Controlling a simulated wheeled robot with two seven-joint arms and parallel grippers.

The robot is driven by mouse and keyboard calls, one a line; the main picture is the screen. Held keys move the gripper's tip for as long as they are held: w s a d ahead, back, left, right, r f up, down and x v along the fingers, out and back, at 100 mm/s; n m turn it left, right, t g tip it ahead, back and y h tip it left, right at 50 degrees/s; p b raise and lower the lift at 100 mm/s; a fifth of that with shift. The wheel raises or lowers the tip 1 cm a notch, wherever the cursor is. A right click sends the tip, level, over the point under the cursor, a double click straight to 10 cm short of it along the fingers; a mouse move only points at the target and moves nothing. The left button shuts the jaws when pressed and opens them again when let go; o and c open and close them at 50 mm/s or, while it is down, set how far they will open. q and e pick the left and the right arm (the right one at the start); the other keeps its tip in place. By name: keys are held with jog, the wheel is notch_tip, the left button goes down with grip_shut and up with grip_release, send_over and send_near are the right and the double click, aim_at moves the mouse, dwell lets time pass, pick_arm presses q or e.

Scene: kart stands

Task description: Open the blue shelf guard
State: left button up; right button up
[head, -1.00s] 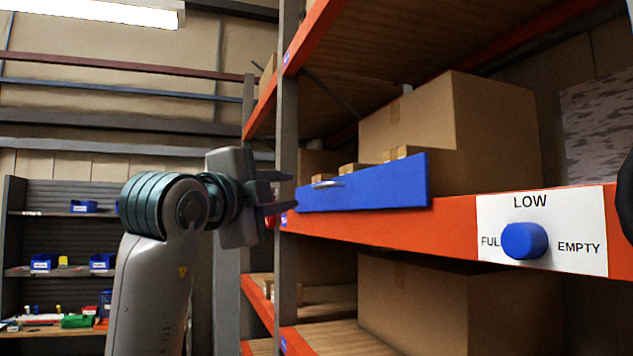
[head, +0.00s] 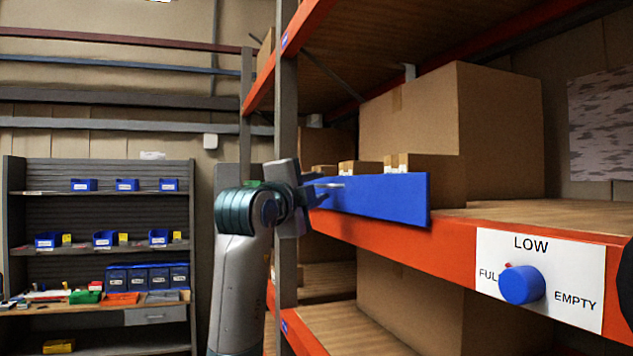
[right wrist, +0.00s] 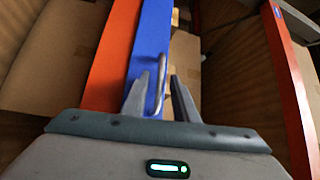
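The blue shelf guard (head: 385,199) stands as a flat panel along the front of the orange shelf beam (head: 453,248). Its metal handle (head: 329,185) is near its left end. My right gripper (head: 317,191) is at that left end, with its fingers pointing at the handle. In the right wrist view, the fingers of my right gripper (right wrist: 160,80) are apart, with the handle (right wrist: 158,86) between them and a gap to the right finger. The guard (right wrist: 151,35) runs beside the orange beam (right wrist: 113,45) there. My left gripper is not in view.
Small boxes (head: 360,168) and a large carton (head: 500,135) sit on the shelf behind the guard. A grey upright (head: 286,110) stands close to my right gripper. A blue knob (head: 521,285) on a white label is at right. A workbench (head: 100,250) with bins is at left.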

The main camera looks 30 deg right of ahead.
grip_shut()
dwell(1.5)
